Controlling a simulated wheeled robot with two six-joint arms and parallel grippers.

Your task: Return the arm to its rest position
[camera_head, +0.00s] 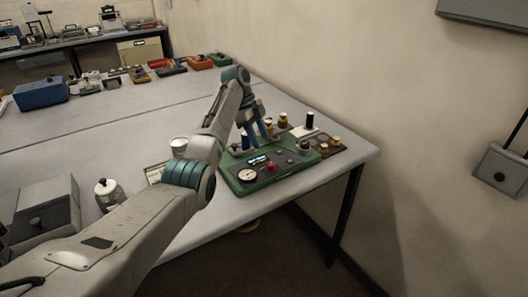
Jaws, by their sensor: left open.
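My left arm comes in from the lower left and reaches across the table (90,139). My left gripper (257,132) points down over the back part of a green device (243,186). The device has a round dial, a small lit display and several knobs. The gripper's fingers are open; whether they touch anything there I cannot tell. A dark cylinder (310,119) stands upright on a white plate behind the device, to the right of the gripper. My right gripper does not show.
Small brass-coloured parts stand on a dark tray (334,150) at the table's right edge. A can (179,146), a white-lidded jar (108,193) and a grey box (46,208) stand near my arm. The table's middle is clear.

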